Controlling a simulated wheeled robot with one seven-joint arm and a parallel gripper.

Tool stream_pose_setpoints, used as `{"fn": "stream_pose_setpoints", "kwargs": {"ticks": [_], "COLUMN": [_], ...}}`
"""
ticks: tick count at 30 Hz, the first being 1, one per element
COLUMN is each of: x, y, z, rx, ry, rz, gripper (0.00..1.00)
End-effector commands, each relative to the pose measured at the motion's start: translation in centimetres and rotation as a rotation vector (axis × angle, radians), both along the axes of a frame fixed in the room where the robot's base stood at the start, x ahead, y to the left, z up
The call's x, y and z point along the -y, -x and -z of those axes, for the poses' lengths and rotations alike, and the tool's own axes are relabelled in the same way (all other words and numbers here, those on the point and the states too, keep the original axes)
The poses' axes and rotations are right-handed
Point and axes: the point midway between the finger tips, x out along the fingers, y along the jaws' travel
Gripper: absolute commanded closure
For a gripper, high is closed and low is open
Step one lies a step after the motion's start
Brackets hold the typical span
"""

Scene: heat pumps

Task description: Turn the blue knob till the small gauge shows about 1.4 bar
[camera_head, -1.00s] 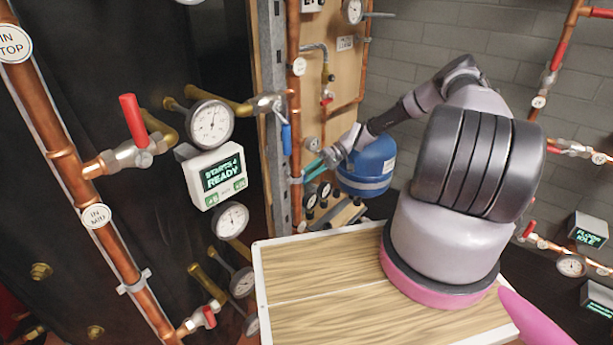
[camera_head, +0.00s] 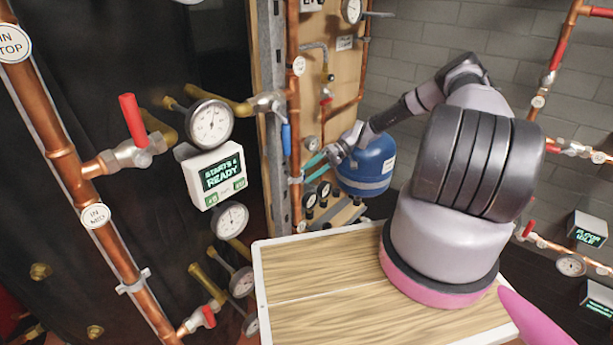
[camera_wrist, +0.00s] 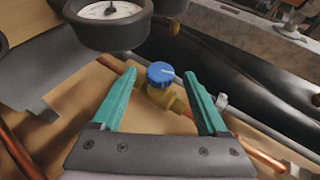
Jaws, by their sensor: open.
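The blue knob (camera_wrist: 160,73) shows in the wrist view, on top of a brass valve body (camera_wrist: 168,98) in a copper pipe line. A pale mark lies on its top. My gripper (camera_wrist: 166,80) is open, with one teal finger on each side of the knob and gaps between them. In the head view my gripper (camera_head: 314,167) is at the pipe board, left of the blue tank, and the knob cannot be made out there. A gauge (camera_wrist: 108,12) with a black body stands near the knob, cut by the top edge. I cannot read its value.
The blue tank (camera_head: 372,166) stands right beside my gripper in the head view. A copper riser (camera_head: 295,120) and a grey metal post (camera_head: 275,150) stand to its left. A lever valve with a blue handle (camera_head: 286,139) sits just above.

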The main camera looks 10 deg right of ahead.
Motion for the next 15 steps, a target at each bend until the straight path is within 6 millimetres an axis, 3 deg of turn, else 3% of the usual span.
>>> {"fn": "stream_pose_setpoints", "kwargs": {"ticks": [9, 15], "x": [5.6, 7.7], "y": [-1.0, -1.4], "z": [-3.1, -4.2], "rx": [0.001, 0.000], "ry": [0.001, 0.001], "rz": [0.003, 0.002], "gripper": [0.23, 0.23]}}
